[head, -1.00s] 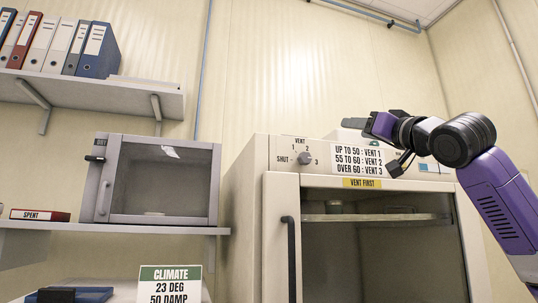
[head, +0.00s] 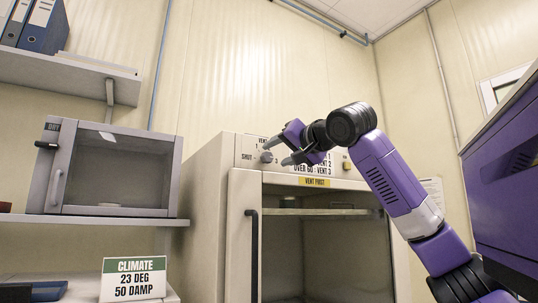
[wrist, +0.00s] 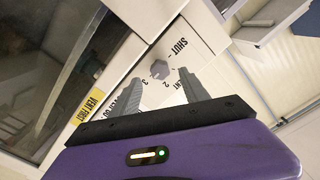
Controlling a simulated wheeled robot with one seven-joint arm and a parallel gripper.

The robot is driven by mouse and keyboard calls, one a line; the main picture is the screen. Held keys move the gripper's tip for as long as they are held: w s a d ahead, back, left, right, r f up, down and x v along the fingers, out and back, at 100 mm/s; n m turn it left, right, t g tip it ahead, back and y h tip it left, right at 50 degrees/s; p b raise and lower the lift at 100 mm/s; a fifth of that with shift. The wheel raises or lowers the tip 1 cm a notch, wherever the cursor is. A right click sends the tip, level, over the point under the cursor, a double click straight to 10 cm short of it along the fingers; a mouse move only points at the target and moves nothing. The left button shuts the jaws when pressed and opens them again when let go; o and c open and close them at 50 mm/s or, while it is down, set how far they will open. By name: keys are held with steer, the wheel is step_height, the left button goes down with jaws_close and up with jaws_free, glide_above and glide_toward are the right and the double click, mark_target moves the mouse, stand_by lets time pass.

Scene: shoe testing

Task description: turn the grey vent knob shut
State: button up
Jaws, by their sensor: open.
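The grey vent knob (head: 267,157) sits on the cream control panel of the cabinet (head: 237,215), near the panel's left end. In the wrist view the knob (wrist: 158,70) lies just beyond and between the fingertips, with the marks SHUT, 1, 2 and 3 around it. I cannot tell which mark it points at. My gripper (head: 283,151) is open, with its fingers apart and pointing at the knob. In the wrist view my gripper (wrist: 160,80) has nothing between its fingers, and a gap to the knob seems to remain. In the head view it partly covers the panel's printing.
A yellow VENT FIRST label (head: 314,182) is above the cabinet's opening, and a dark door handle (head: 252,255) is at its left. A small grey glass-fronted box (head: 110,168) stands on a shelf at left. A climate sign (head: 133,279) reads 23 DEG, 50 DAMP.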

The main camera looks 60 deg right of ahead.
mark_target(269, 156)
steer(key=p+x, duration=0.1)
steer(key=x, duration=0.4)
steer(key=shift+a, duration=0.1)
jaws_close()
